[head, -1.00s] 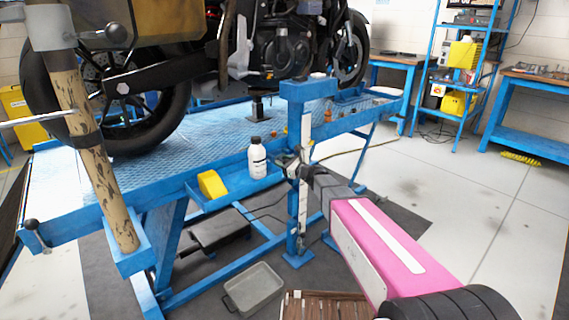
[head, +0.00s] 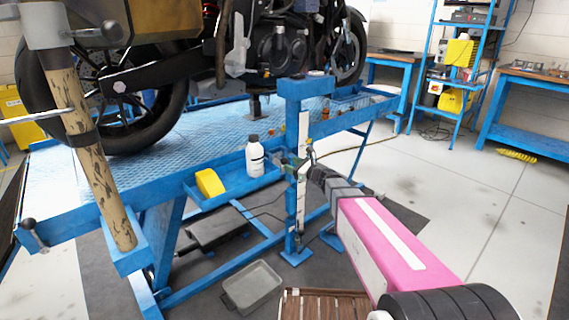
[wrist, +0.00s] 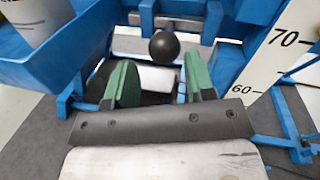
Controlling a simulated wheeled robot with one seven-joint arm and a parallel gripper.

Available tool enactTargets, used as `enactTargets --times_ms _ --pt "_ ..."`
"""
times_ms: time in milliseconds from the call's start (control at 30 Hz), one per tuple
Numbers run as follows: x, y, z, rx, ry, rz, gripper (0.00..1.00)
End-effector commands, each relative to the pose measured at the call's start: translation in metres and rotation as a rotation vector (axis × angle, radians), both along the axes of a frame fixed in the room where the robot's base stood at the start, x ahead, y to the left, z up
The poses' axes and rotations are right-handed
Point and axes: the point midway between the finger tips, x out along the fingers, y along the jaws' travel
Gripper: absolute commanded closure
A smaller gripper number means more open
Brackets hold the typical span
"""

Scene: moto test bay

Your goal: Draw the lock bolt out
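A black ball knob (wrist: 164,46), which looks like the lock bolt's handle, shows in the wrist view just past my fingertips. A pale cylindrical piece (wrist: 155,79) shows below it between the fingers; I cannot tell whether it belongs to the bolt. My gripper (wrist: 162,82) is open, its two green fingers wide apart on either side of that space, and no contact with the knob is visible. In the head view my gripper (head: 295,163) is at the blue post (head: 291,215) with the white scale strip (head: 302,190). The bolt is too small to make out there.
The blue lift table (head: 110,190) carries a motorcycle (head: 270,45). A side tray (head: 235,183) holds a white bottle (head: 255,158) and a yellow block (head: 210,182). A grey pan (head: 252,286) lies on the floor.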

Motion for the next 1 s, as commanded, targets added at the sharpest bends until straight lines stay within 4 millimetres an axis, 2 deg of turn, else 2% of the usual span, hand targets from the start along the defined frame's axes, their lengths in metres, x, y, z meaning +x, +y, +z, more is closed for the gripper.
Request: enactTargets --times_ms 100,300,733,867,1000 --pt "-0.013 -0.018 0.000 0.000 0.001 -0.002 0.50" --pt "-0.022 -0.032 0.000 0.000 0.000 0.001 0.50" --pt "-0.024 -0.035 -0.001 -0.008 -0.003 0.003 0.50" --pt "-0.034 -0.036 -0.007 -0.085 -0.040 0.030 0.50" --pt "-0.058 -0.040 -0.025 -0.280 -0.132 0.108 0.50"
